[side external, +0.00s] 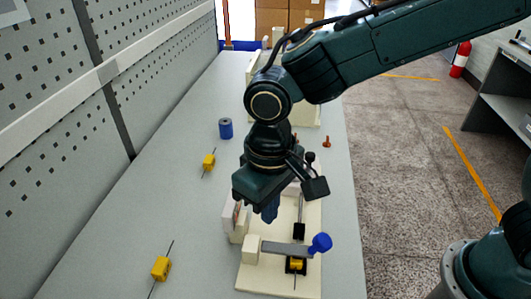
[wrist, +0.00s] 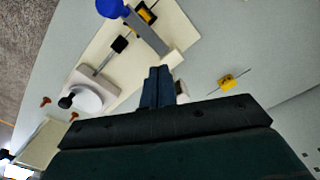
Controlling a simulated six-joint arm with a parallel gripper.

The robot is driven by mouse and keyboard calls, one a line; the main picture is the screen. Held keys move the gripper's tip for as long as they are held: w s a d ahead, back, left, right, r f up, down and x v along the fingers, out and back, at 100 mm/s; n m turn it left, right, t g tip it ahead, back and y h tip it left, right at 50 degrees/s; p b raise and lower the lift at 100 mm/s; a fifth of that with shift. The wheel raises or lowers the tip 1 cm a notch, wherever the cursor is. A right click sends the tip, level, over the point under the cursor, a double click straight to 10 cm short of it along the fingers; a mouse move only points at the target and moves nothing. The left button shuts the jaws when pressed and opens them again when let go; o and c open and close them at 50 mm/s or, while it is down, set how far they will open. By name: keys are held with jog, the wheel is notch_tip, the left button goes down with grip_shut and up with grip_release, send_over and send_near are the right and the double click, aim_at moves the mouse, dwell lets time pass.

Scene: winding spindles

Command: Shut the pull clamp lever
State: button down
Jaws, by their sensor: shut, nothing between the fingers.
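A grey lever bar (side external: 285,249) with a blue knob (side external: 320,243) lies across a cream base plate (side external: 262,280), pivoting at a cream block (side external: 251,249). In the wrist view the bar (wrist: 148,35), knob (wrist: 110,8) and block (wrist: 175,58) are at the top. A yellow spindle piece (side external: 296,265) sits in a dark holder beside the bar. My gripper (side external: 270,213) is shut and empty, pointing down above the plate behind the bar, seemingly apart from it. Its fingers (wrist: 158,75) are together in the wrist view.
A black block on a rod (side external: 299,231) and a white disc with a black knob (wrist: 87,97) are on the same fixture. Yellow spindles (side external: 161,268) (side external: 209,160) and a blue cylinder (side external: 225,128) stand on the bench to the left. A perforated wall borders the bench.

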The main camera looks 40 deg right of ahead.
jog(key=shift+s+d, duration=1.2)
dwell(0.7)
notch_tip(320, 180, up, 8)
dwell(1.0)
jog(key=shift+d+r, duration=0.1)
jog(key=s+d+r+m+t+y, duration=0.1)
jog(key=d+r, duration=0.1)
jog(key=d, duration=0.6)
jog(key=s+d+r+m+t, duration=0.1)
jog(key=s+d+r+t, duration=0.15)
jog(key=d, duration=0.45)
jog(key=s+d+f+m+t+h, duration=0.1)
jog(key=s+d+t, duration=0.1)
jog(key=s+d, duration=0.5)
jog(key=d, duration=0.3)
jog(key=shift+s+f, duration=0.25)
